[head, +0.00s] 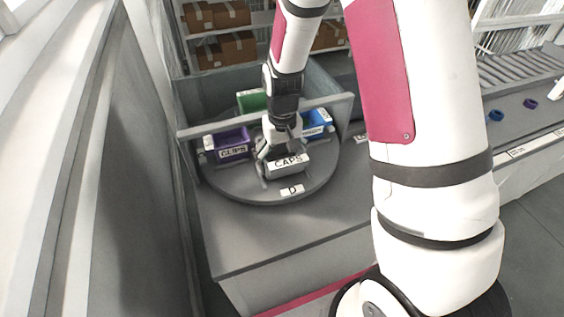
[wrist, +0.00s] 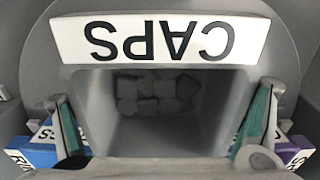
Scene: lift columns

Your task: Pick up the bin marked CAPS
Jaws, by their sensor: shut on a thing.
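The bin marked CAPS (head: 287,168) is a grey box with a white label, at the front of a round grey turntable (head: 262,196) in the head view. My gripper (head: 282,152) is above the bin in the head view. In the wrist view its two green-padded fingers (wrist: 160,128) are at the left and right sides of the bin, shut on it. I cannot tell whether the bin touches the turntable.
A purple bin marked CLIPS (head: 232,148) stands left on the turntable, a blue bin (head: 317,122) right, and a green bin (head: 252,101) behind. A plate marked D (head: 292,190) is in front. The counter (head: 240,240) is bare in front.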

